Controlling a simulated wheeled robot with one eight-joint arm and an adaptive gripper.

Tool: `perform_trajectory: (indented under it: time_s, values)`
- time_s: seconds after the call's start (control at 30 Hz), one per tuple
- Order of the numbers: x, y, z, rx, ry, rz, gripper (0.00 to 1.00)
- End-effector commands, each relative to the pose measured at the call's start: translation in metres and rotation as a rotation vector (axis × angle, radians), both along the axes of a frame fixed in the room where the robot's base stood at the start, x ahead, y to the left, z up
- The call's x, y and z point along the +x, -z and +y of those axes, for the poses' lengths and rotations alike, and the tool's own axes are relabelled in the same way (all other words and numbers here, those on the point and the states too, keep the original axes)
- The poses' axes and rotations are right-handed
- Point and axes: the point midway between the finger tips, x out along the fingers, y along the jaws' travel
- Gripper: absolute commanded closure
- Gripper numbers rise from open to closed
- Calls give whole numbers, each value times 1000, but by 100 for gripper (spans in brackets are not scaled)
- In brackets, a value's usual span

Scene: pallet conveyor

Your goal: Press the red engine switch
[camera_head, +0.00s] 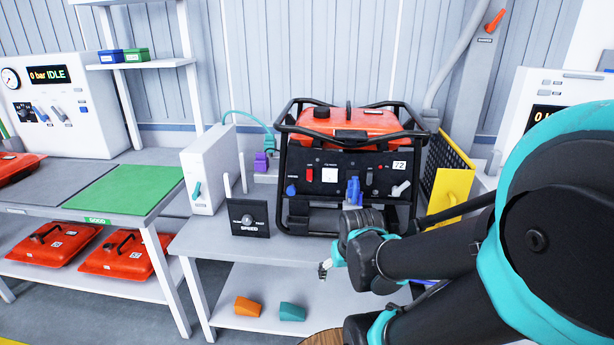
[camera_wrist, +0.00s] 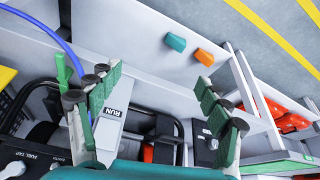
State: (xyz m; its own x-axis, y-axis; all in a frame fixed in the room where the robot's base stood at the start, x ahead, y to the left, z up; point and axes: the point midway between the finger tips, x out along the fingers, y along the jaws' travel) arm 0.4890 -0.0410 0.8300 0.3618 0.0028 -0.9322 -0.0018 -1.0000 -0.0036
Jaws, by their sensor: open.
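The red engine switch (camera_head: 309,174) sits on the left part of the black front panel of the generator (camera_head: 340,213), which has a red tank on top and a black tube frame. My gripper (camera_head: 325,269) is in front of and below the generator, near the bench's front edge, apart from the switch; my wrist hides part of the lower generator. In the wrist view my gripper (camera_wrist: 155,105) is open, with its two fingers spread wide and nothing between them. A small red patch shows behind the frame there; I cannot tell whether it is the switch.
A blue lever (camera_head: 353,191) and a blue knob (camera_head: 291,190) flank the switch. A black speed box (camera_head: 248,217) stands left of the generator, a yellow plate (camera_head: 452,190) to its right. Orange (camera_head: 247,307) and teal (camera_head: 291,312) wedges lie on the lower shelf.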

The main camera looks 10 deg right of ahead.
Motion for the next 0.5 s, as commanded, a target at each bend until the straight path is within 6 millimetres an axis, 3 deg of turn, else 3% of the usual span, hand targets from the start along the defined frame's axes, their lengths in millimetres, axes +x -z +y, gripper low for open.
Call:
perform_trajectory:
  time_s: [0.33,0.5]
  values:
    - [0,0,0,0,0,0,22]
    - [8,-6,1,-13,-29,2,42]
